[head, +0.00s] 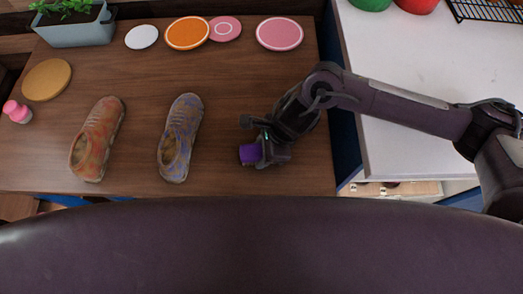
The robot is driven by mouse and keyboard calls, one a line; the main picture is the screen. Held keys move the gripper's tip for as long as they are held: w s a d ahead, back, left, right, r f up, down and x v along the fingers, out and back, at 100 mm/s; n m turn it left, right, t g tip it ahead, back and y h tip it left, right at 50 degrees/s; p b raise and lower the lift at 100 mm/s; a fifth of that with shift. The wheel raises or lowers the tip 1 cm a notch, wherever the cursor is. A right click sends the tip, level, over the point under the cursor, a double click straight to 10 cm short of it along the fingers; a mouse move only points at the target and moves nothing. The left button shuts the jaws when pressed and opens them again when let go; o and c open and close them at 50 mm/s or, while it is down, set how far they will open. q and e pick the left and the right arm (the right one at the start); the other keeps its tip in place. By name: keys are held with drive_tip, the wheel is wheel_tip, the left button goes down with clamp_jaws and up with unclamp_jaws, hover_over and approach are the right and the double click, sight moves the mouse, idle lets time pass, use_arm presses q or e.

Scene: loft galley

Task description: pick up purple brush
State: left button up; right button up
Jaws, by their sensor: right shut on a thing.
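The purple brush (249,153) is at the right part of the wooden table, and only a purple block-like part of it shows. My right gripper (261,150) is shut on it, with the arm reaching in from the right. The gripper hides the rest of the brush. I cannot tell whether the brush touches the table. My left gripper is not in view.
A blue-patterned shoe (181,138) and a reddish shoe (97,139) lie left of the gripper on the table (226,95). Plates, including an orange one (187,33), line the back. A pink object (17,112) stands far left. A white counter (410,70) is right.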

drive_tip(key=shift+r+p, duration=0.3)
drive_tip(key=shift+p, duration=0.2)
wheel_tip(320, 180, up, 20)
drive_tip(key=b, duration=0.1)
drive_tip(key=shift+f, duration=0.15)
